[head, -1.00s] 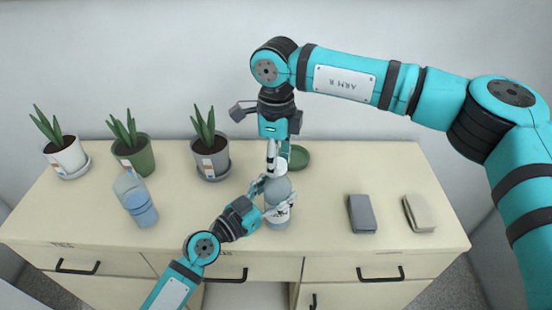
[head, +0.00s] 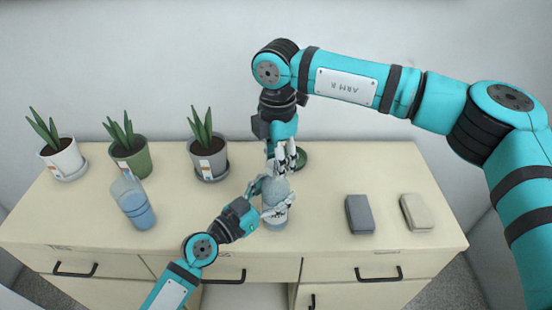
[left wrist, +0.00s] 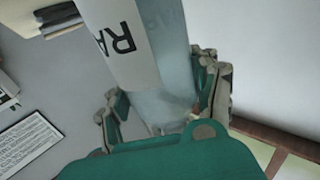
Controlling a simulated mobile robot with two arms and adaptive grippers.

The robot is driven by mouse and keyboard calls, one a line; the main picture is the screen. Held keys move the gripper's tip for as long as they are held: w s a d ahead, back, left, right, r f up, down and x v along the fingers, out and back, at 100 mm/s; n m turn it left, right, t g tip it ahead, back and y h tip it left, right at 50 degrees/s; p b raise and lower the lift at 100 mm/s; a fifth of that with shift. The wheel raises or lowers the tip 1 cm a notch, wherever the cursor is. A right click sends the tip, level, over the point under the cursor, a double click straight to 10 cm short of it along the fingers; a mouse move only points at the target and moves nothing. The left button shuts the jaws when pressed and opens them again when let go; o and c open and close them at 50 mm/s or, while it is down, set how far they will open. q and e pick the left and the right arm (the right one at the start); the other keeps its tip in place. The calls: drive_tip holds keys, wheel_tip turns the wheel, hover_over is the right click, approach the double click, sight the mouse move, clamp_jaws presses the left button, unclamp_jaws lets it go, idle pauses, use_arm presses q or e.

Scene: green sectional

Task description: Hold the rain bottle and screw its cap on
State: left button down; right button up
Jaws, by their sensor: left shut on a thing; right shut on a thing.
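The rain bottle (head: 275,190) stands upright near the middle of the counter, pale blue-grey with a white label. In the left wrist view the bottle (left wrist: 140,45) shows the letters "RA" on its label. My left gripper (head: 271,198) is shut around the bottle from the left, with fingers on both sides. My right gripper (head: 283,162) points down directly above the bottle, shut on the cap at its top. The cap is mostly hidden by the right fingers, and I cannot tell how it sits on the neck.
Three potted plants, in white (head: 64,161), green (head: 132,160) and grey (head: 209,160) pots, line the back. A green dish (head: 302,157) lies behind my right gripper. A grey block (head: 359,214) and a beige block (head: 416,212) lie at right.

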drive_tip(key=m, duration=0.7)
drive_tip(key=shift+m, duration=0.4)
drive_tip(key=o, duration=0.7)
drive_tip(key=shift+s, duration=0.1)
drive_tip(key=shift+r, duration=2.3)
drive_tip(key=shift+c, duration=0.4)
